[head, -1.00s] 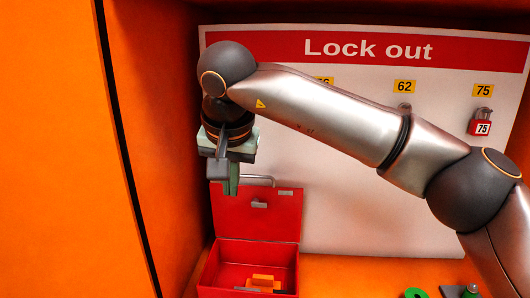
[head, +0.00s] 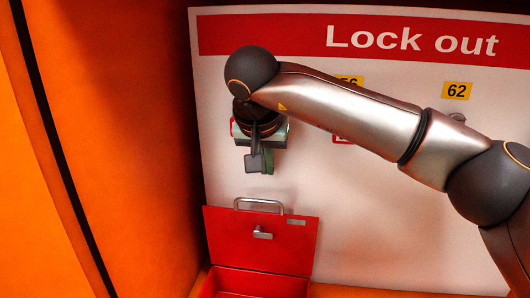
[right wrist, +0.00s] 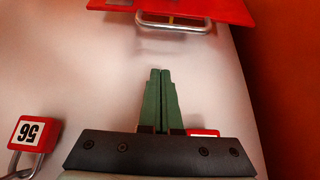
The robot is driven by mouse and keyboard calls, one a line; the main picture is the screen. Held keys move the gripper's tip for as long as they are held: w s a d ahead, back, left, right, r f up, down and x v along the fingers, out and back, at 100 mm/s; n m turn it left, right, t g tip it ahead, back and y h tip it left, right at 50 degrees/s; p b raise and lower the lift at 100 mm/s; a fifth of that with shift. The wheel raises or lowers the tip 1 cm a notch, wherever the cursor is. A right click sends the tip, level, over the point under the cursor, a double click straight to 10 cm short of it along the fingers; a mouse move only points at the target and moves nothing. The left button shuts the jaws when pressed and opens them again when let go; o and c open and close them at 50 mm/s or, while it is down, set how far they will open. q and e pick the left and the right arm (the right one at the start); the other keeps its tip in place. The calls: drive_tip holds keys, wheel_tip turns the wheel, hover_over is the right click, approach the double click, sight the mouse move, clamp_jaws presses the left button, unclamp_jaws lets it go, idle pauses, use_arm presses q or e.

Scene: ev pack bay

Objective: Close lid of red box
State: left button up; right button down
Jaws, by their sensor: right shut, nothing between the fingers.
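The red box (head: 250,282) stands at the bottom of the head view, its front cut off by the frame edge. Its lid (head: 230,238) is open, raised against the white board, with a metal handle (head: 258,203) on its top edge and a latch on its face. My right gripper (head: 262,168) points down above the lid handle, apart from it. In the right wrist view, its green fingers (right wrist: 161,72) are together and empty, with the handle (right wrist: 172,25) and red lid (right wrist: 190,8) beyond the tips. My left gripper is not in view.
The white "Lock out" board (head: 400,240) stands behind, with yellow number labels such as 62 (head: 456,90). An orange wall (head: 120,150) is at the left. My right arm crosses the board.

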drive_tip(key=x, duration=0.4)
drive_tip(key=shift+s+a+f, duration=0.15)
drive_tip(key=shift+s, duration=0.5)
drive_tip(key=shift+s+a+f, duration=0.1)
drive_tip(key=shift+s+f, duration=0.05)
drive_tip(key=shift+s, duration=0.45)
drive_tip(key=shift+s+a+f, duration=0.15)
drive_tip(key=shift+s, duration=0.5)
